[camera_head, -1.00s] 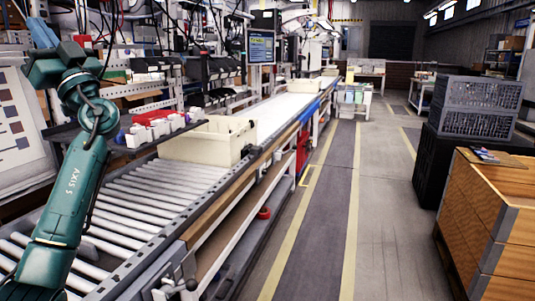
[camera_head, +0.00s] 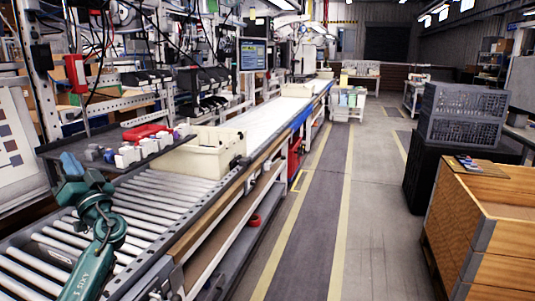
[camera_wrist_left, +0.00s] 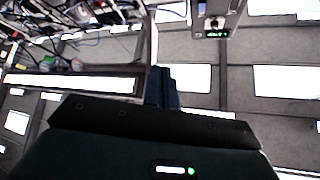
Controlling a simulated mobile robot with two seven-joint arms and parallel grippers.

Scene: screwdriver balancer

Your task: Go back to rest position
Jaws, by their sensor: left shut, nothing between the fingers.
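In the left wrist view the closed dark fingers (camera_wrist_left: 164,74) point up at a ceiling with bright light panels. My right gripper does not show in either view.
A grey shelf (camera_head: 90,172) with small parts and a red item (camera_head: 147,132) is close beside my left gripper. A cream bin (camera_head: 205,152) sits on the conveyor. Cables and a red tool (camera_head: 75,68) hang above.

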